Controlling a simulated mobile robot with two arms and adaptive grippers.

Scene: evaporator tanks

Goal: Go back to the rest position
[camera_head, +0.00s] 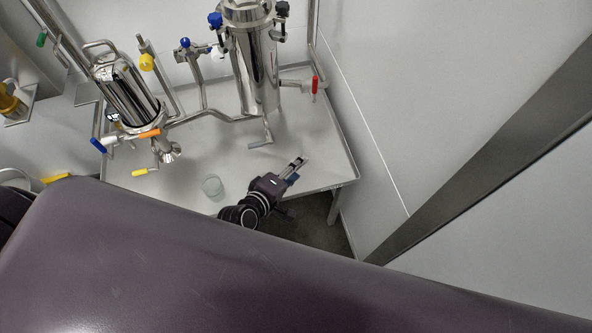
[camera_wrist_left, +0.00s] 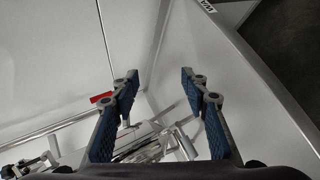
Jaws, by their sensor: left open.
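My left gripper (camera_head: 297,170) is over the right front part of the steel table in the head view, its fingers pointing up and right. In the left wrist view its two blue-padded fingers (camera_wrist_left: 160,92) stand well apart with nothing between them. My right gripper is in neither view. A large dark part of my own body covers the lower part of the head view.
A red-handled valve (camera_head: 315,86) sits right of the tall tank. A wall (camera_head: 400,110) stands close on the right.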

